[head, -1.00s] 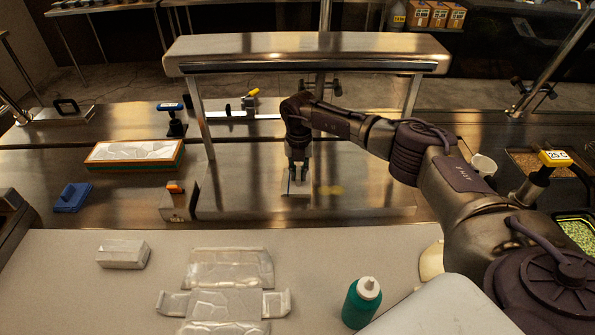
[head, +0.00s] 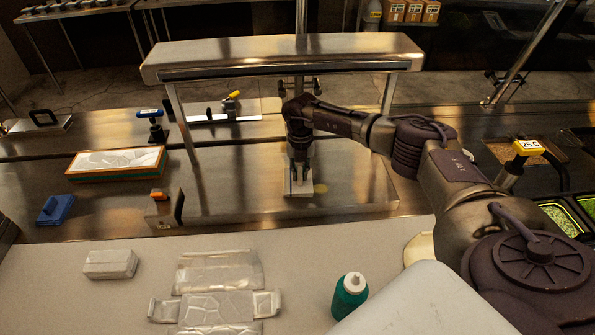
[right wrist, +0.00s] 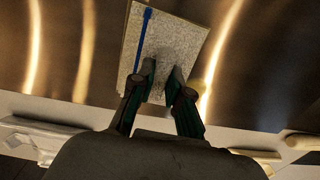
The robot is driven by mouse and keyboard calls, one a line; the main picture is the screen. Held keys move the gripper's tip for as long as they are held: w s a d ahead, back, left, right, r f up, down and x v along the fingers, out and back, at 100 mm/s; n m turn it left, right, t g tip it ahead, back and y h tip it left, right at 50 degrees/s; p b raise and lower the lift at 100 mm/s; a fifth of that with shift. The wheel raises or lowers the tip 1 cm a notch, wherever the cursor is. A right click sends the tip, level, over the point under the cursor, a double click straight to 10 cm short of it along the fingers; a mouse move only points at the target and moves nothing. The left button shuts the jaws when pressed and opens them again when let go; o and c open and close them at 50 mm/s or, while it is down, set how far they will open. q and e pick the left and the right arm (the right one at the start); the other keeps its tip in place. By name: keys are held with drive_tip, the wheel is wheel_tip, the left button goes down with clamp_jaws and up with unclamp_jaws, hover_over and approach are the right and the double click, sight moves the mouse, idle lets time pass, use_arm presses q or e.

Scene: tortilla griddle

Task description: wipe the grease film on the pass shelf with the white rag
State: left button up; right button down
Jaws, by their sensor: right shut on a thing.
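The white rag (head: 299,188) lies flat on the steel pass shelf (head: 235,190), under my right gripper (head: 301,178). In the right wrist view the rag (right wrist: 180,40) is a speckled pale rectangle with a blue stripe. My right gripper (right wrist: 161,78) points down and is shut on the rag, with a gap showing between its fingertips. A faint yellowish patch, the grease film (head: 320,188), shows just right of the rag; how much the rag covers cannot be told. My left gripper is not in view.
A steel overshelf (head: 285,58) on legs spans above the work area. An orange-topped steel block (head: 163,208) stands left on the shelf edge. A green bottle (head: 349,297), a pale block (head: 110,264) and clear wrapped packs (head: 218,300) are on the front counter.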

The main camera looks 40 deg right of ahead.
drive_tip(key=d, duration=0.1)
drive_tip(key=s+d, duration=0.1)
drive_tip(key=s+d+p, duration=0.1)
drive_tip(key=d, duration=0.1)
drive_tip(key=shift+s+d+f, duration=0.1)
drive_tip(key=shift+s, duration=0.15)
drive_tip(key=shift+s+d, duration=0.35)
drive_tip(key=shift+d, duration=0.4)
drive_tip(key=shift+s+d, duration=0.4)
drive_tip(key=shift+d, duration=0.35)
drive_tip(key=shift+s+d, duration=0.35)
drive_tip(key=shift+d, duration=0.4)
drive_tip(key=shift+s+d, duration=0.2)
drive_tip(key=c, duration=1.4)
unclamp_jaws()
